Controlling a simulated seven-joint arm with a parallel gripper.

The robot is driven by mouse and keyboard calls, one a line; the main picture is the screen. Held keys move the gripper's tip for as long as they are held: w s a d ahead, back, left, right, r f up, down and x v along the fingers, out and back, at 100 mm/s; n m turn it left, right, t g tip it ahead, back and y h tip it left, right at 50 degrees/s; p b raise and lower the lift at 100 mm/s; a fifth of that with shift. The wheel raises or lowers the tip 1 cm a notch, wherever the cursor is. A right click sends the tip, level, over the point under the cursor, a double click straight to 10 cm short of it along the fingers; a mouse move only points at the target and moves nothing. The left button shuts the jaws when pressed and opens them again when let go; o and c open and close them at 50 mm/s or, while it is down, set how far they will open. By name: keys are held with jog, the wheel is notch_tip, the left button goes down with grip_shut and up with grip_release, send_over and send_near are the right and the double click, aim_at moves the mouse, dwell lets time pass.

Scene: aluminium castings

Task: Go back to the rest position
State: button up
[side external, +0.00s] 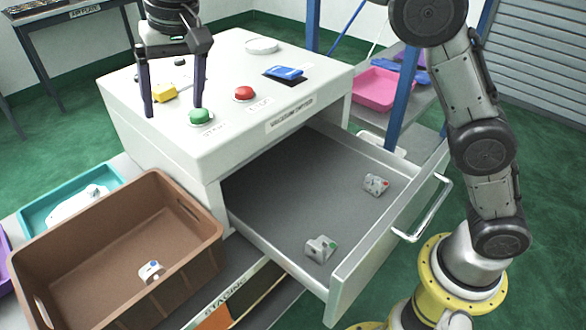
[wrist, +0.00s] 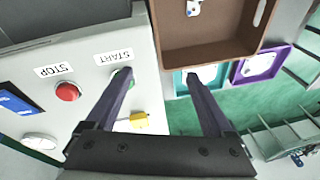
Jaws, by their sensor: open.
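My gripper (side external: 173,112) is open and empty, above the front left of the white machine top (side external: 225,65). One fingertip is close to the green START button (side external: 201,117); I cannot tell whether it touches. In the wrist view my gripper (wrist: 158,74) has its fingers wide apart, one partly covering the green button. The machine's drawer (side external: 290,262) is pulled open. In it lie a casting with a red mark (side external: 375,185) and one with a green mark (side external: 320,248). A casting with a blue mark (side external: 151,271) lies in the brown bin (side external: 195,225).
On the machine top are a yellow block (side external: 165,93), a red STOP button (side external: 244,93), a blue device (side external: 286,73) and a white round dish (side external: 262,46). A teal tray (side external: 105,178) lies behind the bin. The drawer handle (side external: 425,215) sticks out near my arm.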

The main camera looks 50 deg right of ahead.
jog(key=s+d+r+m+t, duration=0.1)
jog(key=s+d+r, duration=0.3)
jog(key=s+d, duration=0.55)
jog(key=s+d+r+t, duration=0.2)
jog(key=s+d+r, duration=0.1)
jog(key=s+d, duration=0.6)
jog(key=s+d+f+n, duration=0.1)
jog(key=s+d+f, duration=0.1)
jog(key=s+f, duration=0.2)
jog(key=s+d+f+n, duration=0.1)
jog(key=s+d+f, duration=0.1)
jog(key=s+f, duration=0.3)
jog(key=s+d+f+h, duration=0.1)
jog(key=s+d+f, duration=0.1)
jog(key=s+f, duration=0.2)
jog(key=shift+s+f+n, duration=0.2)
jog(key=shift+f, duration=0.3)
jog(key=shift+s+f+n, duration=0.2)
jog(key=shift+f, duration=0.25)
jog(key=shift+w+n, duration=0.25)
jog(key=shift+n, duration=0.15)
jog(key=shift+o, duration=0.4)
jog(key=shift+r, duration=0.1)
